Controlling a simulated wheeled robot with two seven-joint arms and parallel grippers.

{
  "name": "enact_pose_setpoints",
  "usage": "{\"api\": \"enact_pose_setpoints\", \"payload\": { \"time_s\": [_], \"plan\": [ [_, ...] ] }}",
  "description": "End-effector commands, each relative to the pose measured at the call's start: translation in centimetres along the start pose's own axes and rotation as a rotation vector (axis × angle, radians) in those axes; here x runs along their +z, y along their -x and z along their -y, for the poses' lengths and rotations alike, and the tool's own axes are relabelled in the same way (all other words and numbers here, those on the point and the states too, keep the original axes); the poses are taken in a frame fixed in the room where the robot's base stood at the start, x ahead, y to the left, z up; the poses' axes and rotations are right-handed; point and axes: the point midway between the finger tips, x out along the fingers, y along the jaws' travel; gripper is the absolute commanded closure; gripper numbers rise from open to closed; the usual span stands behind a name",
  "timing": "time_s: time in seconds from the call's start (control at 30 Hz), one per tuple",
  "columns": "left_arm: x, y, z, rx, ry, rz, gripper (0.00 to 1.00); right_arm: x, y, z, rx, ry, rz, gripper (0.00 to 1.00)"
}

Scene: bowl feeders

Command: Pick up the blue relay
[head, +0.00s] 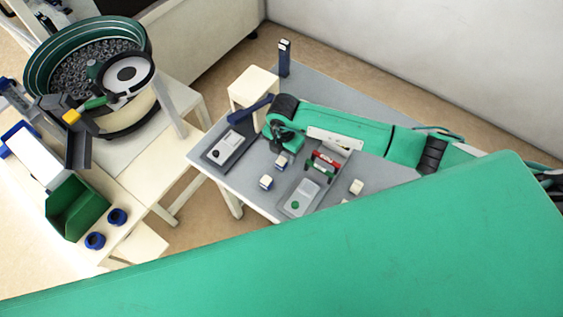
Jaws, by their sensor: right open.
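Two small blue-and-white blocks that could be relays lie on the grey table (330,205). One block (266,182) is nearer the front edge. The other block (281,162) is just below my right gripper in the head view. I cannot tell which is the blue relay. My right gripper (284,146) is dark, small in the view and open, at the end of the green arm coming in from the right. It appears over the table, with nothing visible between its fingers. My left gripper is not in view.
A grey device (300,198) with a green button, a red-and-green part (324,162) and a light-coloured block (356,187) stand nearby. A white-topped device (226,145) is at the table's left. A bowl feeder (140,45) and green bin (77,207) stand further left.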

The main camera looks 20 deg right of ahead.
Motion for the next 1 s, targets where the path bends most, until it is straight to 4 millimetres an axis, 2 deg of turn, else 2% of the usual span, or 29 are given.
{"api": "enact_pose_setpoints", "payload": {
  "time_s": [0.13,0.3,0.57,0.6,0.67,0.83,1.0],
  "plan": [
    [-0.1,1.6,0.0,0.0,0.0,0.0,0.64,-0.8,-1.8,0.0,-0.004,0.0,-0.002,0.47],
    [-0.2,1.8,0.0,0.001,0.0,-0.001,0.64,-0.8,-4.0,-0.1,-0.001,0.0,-0.002,0.47],
    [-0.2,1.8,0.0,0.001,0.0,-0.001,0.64,-0.7,-4.5,-0.1,0.001,0.0,-0.001,0.47],
    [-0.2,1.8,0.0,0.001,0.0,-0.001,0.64,-0.7,-4.5,-0.1,0.001,0.0,-0.001,0.49],
    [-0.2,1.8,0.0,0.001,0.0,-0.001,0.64,-0.7,-4.5,-0.1,0.001,0.0,-0.001,0.61],
    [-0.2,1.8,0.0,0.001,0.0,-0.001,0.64,-0.7,-4.4,-0.1,0.001,0.0,-0.001,0.94],
    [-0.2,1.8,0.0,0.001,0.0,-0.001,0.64,-0.7,-4.4,-0.1,0.001,0.0,-0.001,0.96]
  ]
}}
